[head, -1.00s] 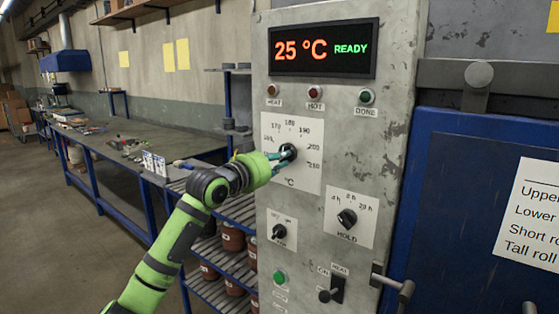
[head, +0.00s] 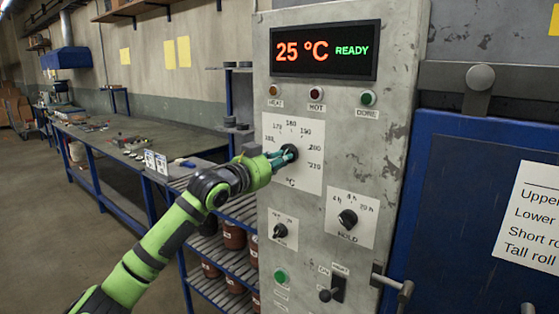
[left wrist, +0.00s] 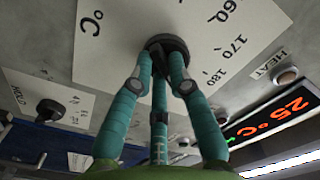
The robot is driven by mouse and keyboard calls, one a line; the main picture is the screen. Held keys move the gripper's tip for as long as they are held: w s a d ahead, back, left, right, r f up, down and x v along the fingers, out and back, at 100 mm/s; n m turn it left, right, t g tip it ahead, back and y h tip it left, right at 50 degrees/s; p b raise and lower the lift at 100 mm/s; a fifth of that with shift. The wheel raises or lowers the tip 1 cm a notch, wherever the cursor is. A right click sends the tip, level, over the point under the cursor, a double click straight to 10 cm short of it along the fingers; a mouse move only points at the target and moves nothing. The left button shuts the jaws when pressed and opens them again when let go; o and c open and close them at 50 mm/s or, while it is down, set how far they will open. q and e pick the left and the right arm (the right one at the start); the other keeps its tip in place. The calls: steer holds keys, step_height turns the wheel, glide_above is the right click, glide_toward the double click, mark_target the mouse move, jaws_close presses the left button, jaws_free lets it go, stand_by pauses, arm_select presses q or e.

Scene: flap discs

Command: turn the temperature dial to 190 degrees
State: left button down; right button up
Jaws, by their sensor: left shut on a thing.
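The temperature dial (head: 289,152) is a black knob on a white scale plate marked from about 160 to 210 on the grey control panel. My left gripper (head: 283,157) has its teal fingers closed around the dial. The left wrist view also shows the dial (left wrist: 167,43) with the fingers (left wrist: 160,72) on its sides. The fingers hide most of the dial, so I cannot tell where its pointer stands. The display (head: 324,50) reads 25 °C and READY. My right gripper is not in view.
Below are a HOLD knob (head: 347,219), a smaller knob (head: 280,231), a green button (head: 280,275) and a HEAT switch (head: 332,288). A blue door (head: 450,200) is on the right. A workbench (head: 115,130) and a rack of jars (head: 233,237) stand on the left.

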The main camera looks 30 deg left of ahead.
arm_select(q)
steer(key=shift+r, duration=0.1)
steer(key=c, duration=1.2)
jaws_free()
steer(key=shift+s+a, duration=0.15)
steer(key=shift+s, duration=1.85)
steer(key=shift+s+a, duration=0.15)
steer(key=shift+s, duration=1.9)
steer(key=shift+s+a, duration=0.15)
steer(key=shift+s, duration=1.85)
